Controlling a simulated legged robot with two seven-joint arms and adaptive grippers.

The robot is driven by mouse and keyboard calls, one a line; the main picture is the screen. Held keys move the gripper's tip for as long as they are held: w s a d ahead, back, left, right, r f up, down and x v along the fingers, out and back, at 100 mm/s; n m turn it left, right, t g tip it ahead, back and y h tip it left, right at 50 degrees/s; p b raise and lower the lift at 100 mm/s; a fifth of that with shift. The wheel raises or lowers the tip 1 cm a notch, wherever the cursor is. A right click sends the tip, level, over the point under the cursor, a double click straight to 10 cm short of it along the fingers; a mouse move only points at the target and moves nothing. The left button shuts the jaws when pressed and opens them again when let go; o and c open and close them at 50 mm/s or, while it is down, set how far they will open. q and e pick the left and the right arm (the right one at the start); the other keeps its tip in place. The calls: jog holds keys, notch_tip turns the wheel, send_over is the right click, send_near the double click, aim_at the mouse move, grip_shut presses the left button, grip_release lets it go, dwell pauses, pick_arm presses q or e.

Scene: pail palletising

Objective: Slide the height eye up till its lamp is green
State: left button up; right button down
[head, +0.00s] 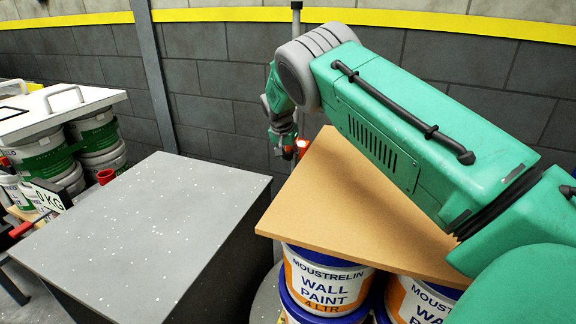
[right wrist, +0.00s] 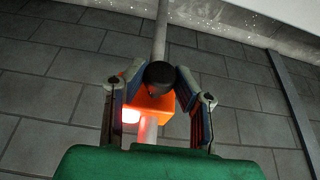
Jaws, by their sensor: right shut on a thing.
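The height eye is an orange block (right wrist: 152,103) with a dark round knob (right wrist: 158,75), on a grey upright post (right wrist: 161,25). In the right wrist view its lamp (right wrist: 130,116) glows red at the block's left side. My right gripper (right wrist: 165,90) is shut on the height eye, one finger at each side of the block and knob. In the head view the right gripper (head: 284,143) is small and far off, by the lower part of the post (head: 296,18). A bit of the orange height eye (head: 302,144) shows beside it. My left gripper is not in view.
A tan board (head: 350,200) lies on blue-lidded wall paint pails (head: 327,285) under my right arm. A grey speckled block (head: 150,225) stands left of it.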

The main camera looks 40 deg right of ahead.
notch_tip(320, 180, up, 20)
jog(key=p, duration=1.1)
jog(key=shift+r+p, duration=0.15)
jog(key=shift+p, duration=0.15)
jog(key=shift+w, duration=0.1)
jog(key=c, duration=1.3)
grip_release()
jog(key=v, duration=1.1)
jog(key=shift+a+r, duration=0.2)
jog(key=shift+r, duration=0.05)
